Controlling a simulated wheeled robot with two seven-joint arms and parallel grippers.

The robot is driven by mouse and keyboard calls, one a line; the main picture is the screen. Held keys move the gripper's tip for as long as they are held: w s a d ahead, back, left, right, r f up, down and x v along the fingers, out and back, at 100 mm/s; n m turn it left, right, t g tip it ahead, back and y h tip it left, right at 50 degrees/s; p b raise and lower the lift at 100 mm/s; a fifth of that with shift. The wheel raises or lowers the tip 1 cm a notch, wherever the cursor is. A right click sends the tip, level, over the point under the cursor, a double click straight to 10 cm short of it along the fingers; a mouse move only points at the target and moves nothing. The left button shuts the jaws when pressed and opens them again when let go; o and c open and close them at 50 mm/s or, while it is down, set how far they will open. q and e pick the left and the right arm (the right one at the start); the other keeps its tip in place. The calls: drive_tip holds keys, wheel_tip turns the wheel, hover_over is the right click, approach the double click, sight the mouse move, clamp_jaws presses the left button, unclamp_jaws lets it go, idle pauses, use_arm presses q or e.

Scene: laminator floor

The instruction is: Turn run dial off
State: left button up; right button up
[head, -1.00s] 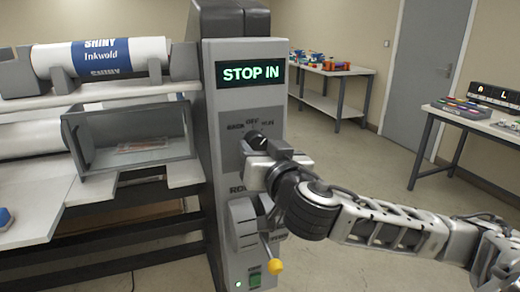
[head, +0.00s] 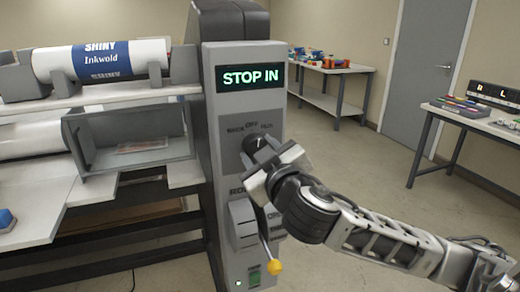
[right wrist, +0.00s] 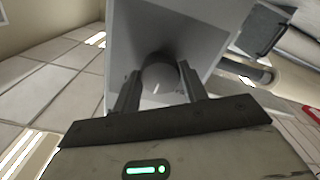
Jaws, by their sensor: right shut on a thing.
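The run dial (head: 256,144) is a dark round knob on the grey front panel of the laminator. Labels reading BACK, OFF and RUN arc above it, small and partly blurred. A pale mark on its face slants up to the right; I cannot tell exactly which label it meets. My right gripper (head: 268,160) comes from the lower right and is shut on the dial, tilted. In the right wrist view the rounded knob (right wrist: 162,78) sits between the two fingers, which hide its sides. My left gripper is not in view.
Film rolls (head: 105,60) lie left. Tables stand behind; the floor right is open.

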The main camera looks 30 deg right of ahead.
drive_tip(key=shift+n, duration=0.4)
drive_tip(key=o, duration=1)
drive_tip(key=shift+d, duration=0.1)
